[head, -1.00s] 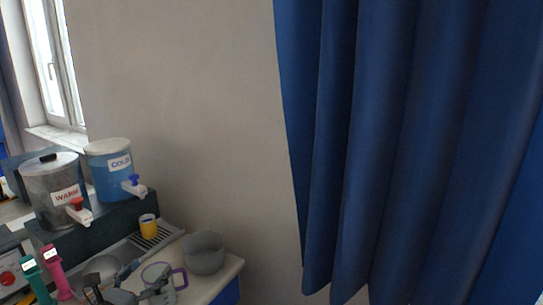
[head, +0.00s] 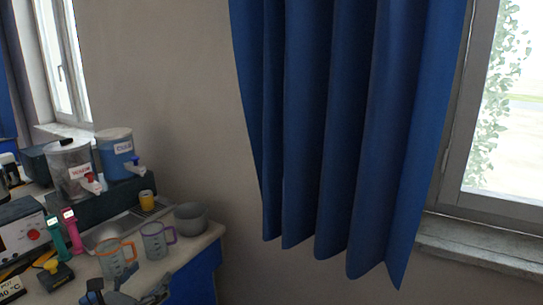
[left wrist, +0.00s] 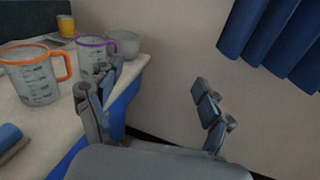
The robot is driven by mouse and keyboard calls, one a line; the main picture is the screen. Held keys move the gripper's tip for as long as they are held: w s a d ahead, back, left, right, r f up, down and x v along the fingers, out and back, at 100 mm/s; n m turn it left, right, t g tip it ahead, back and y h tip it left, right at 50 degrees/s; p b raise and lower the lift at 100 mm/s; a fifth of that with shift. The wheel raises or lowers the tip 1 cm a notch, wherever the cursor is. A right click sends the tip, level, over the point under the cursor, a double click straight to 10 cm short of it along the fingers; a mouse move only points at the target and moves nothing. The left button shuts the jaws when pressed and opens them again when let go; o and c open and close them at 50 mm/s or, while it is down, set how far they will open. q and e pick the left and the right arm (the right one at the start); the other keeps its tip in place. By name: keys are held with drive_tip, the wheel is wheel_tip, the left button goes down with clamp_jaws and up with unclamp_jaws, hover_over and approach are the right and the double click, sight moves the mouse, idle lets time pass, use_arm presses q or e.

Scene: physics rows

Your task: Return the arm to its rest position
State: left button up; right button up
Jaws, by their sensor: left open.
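My left gripper (head: 124,294) is low in the head view, in front of the counter's edge. In the left wrist view (left wrist: 158,108) its two fingers stand wide apart with nothing between them. A clear measuring jug with an orange rim and handle (head: 117,259) stands on the counter, and it also shows in the left wrist view (left wrist: 38,82). A clear jug with a purple handle (head: 155,242) stands beside it, partly behind a finger in the left wrist view (left wrist: 90,56). My right gripper is not in view.
The counter (head: 190,250) also holds a grey bowl (head: 191,217), a yellow cup (head: 147,200), and warm (head: 72,172) and cold (head: 118,155) dispensers. Pink (head: 72,232) and green (head: 56,240) handled items stand at left. A blue curtain (head: 330,130) hangs at right; the room before it looks clear.

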use_arm(q)
drive_tip(key=s+a+f+m+g+y, duration=0.15)
drive_tip(key=s+f+m, duration=0.35)
drive_tip(key=f, duration=0.8)
drive_tip(key=s+f+m+g+y, duration=0.1)
drive_tip(key=s+f+m+g, duration=0.25)
drive_tip(key=f+m, duration=0.6)
drive_tip(key=s+a+f+m+g+y, duration=0.1)
drive_tip(key=s+f+m, duration=0.3)
drive_tip(key=f, duration=1.1)
drive_tip(key=s+d+f+m+g, duration=0.2)
drive_tip(key=s+f+m+g, duration=0.15)
drive_tip(key=s+f, duration=0.55)
drive_tip(key=s+d+f+m+g, duration=0.25)
drive_tip(key=s+f+m, duration=0.35)
drive_tip(key=s, duration=0.6)
drive_tip(key=s+d+f+m+g, duration=0.2)
drive_tip(key=s+f+m, duration=0.1)
drive_tip(key=s, duration=0.7)
drive_tip(key=s+d+f+m+g, duration=0.2)
drive_tip(key=s+f+m, duration=0.1)
drive_tip(key=s, duration=0.6)
drive_tip(key=shift+s+d+f+m+y, duration=0.25)
drive_tip(key=shift+s+f+m+y, duration=0.15)
drive_tip(key=shift+f, duration=0.3)
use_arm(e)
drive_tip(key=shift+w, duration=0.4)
